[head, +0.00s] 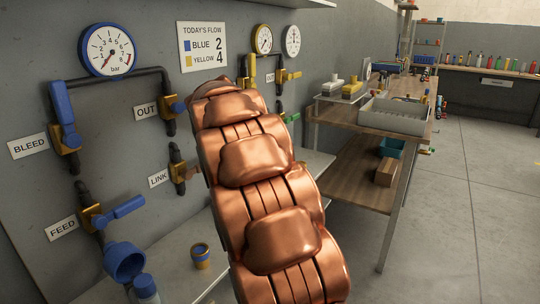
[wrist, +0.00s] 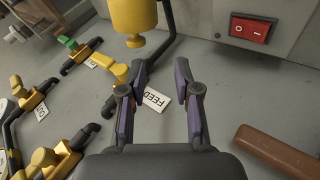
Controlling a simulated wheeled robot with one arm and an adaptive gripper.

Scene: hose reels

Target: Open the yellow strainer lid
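A yellow cylindrical body with a small yellow knob (wrist: 133,22) shows at the top edge of the wrist view, beside a dark pipe. It looks like the yellow strainer, but it is cut off and I cannot tell which part is its lid. My gripper (wrist: 163,88) is open and empty, its two purple-grey fingers apart. The strainer lies beyond the fingertips, up and to the left, not touched. In the head view my copper arm hides the gripper and the yellow strainer.
A FEED label (wrist: 156,99) and a yellow valve (wrist: 122,76) sit near the left finger. A red switch (wrist: 250,28) is at upper right, a brown bar (wrist: 278,150) at lower right. Blue-handled valves and a blue cup (head: 125,262) line the left wall. A wooden bench (head: 360,180) stands right.

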